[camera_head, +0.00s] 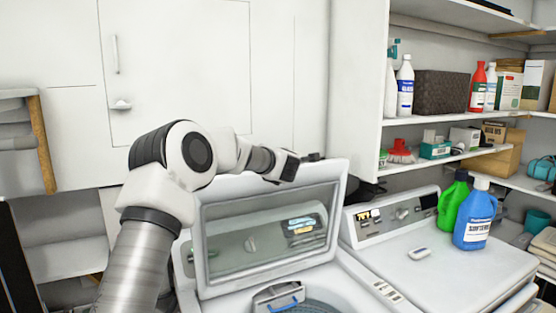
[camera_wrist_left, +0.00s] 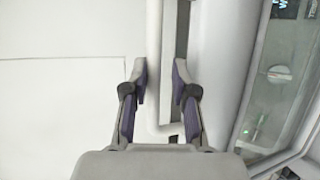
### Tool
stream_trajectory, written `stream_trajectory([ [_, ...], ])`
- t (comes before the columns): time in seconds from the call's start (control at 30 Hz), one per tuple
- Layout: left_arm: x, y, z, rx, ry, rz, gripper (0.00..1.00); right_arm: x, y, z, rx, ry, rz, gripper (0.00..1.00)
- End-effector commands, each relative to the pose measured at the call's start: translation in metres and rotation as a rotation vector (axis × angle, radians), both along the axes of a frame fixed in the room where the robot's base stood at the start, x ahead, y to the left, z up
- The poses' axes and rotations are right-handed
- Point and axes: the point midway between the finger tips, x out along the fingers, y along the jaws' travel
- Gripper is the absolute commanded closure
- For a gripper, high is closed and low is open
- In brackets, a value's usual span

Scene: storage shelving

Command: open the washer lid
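The washer lid (camera_head: 335,225) stands raised and tilted back in the head view, its framed glass window facing me. The washer's tub opening (camera_head: 325,302) shows below it. My left arm reaches in from the left, and my left gripper (camera_head: 308,158) is at the lid's top edge, its fingertips partly hidden there. In the left wrist view the two fingers (camera_wrist_left: 160,78) are apart with a gap between them. Pale strips run through this gap, and the lid's window (camera_wrist_left: 280,85) lies to the right. I cannot tell whether a finger touches the lid. My right gripper is out of view.
A second white machine (camera_head: 440,265) stands to the right, with green (camera_head: 452,202) and blue (camera_head: 474,220) detergent bottles on top. Shelves (camera_head: 440,118) with bottles and boxes are above it. A white cabinet (camera_head: 175,70) is behind my left arm.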

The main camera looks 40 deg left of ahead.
Motion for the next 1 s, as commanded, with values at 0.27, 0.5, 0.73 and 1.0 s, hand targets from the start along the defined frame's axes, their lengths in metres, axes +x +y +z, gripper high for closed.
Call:
stream_trajectory([
  [0.27,-0.01,-0.011,0.004,0.0,0.001,-0.002,0.74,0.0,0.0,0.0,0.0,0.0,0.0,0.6],
  [0.5,-0.051,-0.053,0.015,0.0,0.0,-0.004,0.74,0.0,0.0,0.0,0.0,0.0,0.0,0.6],
  [0.73,-0.08,-0.08,0.021,0.0,0.001,-0.002,0.74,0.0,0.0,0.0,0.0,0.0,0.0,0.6],
  [1.0,-0.083,-0.083,0.021,-0.001,0.001,0.0,0.74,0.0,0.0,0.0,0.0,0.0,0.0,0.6],
])
